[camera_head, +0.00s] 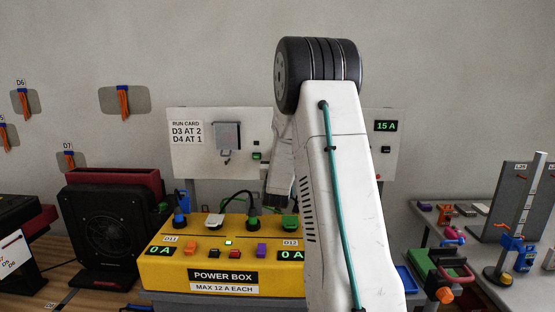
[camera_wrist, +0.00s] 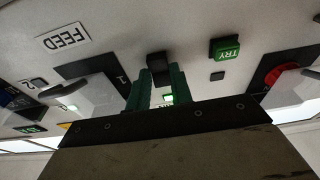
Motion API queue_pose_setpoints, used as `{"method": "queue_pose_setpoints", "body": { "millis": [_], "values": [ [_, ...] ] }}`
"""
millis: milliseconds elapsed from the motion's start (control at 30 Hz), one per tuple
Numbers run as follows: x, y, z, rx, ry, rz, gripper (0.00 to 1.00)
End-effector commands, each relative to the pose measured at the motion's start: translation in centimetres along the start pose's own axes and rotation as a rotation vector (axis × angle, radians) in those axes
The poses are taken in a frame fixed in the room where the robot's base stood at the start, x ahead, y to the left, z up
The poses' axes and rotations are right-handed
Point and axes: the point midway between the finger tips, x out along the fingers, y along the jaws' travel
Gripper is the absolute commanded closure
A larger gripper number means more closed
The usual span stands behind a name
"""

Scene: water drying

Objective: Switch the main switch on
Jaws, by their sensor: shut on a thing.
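In the wrist view, the two green fingers of my gripper (camera_wrist: 160,78) are closed on a small black switch lever (camera_wrist: 158,63) on the white panel. A lit green lamp (camera_wrist: 168,98) and part of a label show between the fingers; the label is mostly hidden, so I cannot read it. Whether the lever is up or down is unclear. In the head view, my arm stands in front of the white panel (camera_head: 190,165) and hides its middle, with the gripper and the switch behind it.
A green TRY button (camera_wrist: 224,47) sits right of the fingers, and a red knob (camera_wrist: 283,74) farther right. A grey lever (camera_wrist: 85,95) is to the left. In the head view, the yellow power box (camera_head: 170,272) stands below the panel, and a black fan (camera_head: 102,232) to its left.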

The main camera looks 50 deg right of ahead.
Motion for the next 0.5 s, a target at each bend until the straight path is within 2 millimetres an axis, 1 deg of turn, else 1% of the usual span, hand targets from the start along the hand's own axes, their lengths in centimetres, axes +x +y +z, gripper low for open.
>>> {"method": "queue_pose_setpoints", "body": {
  "millis": [200,467,500],
  "values": [
    [0.0,0.03,0.2,0.0,0.066,-0.001,1.0],
    [-0.03,0.03,0.17,0.0,0.066,0.0,1.0],
    [-0.03,0.02,0.18,0.0,0.066,0.0,0.67]
  ]
}}
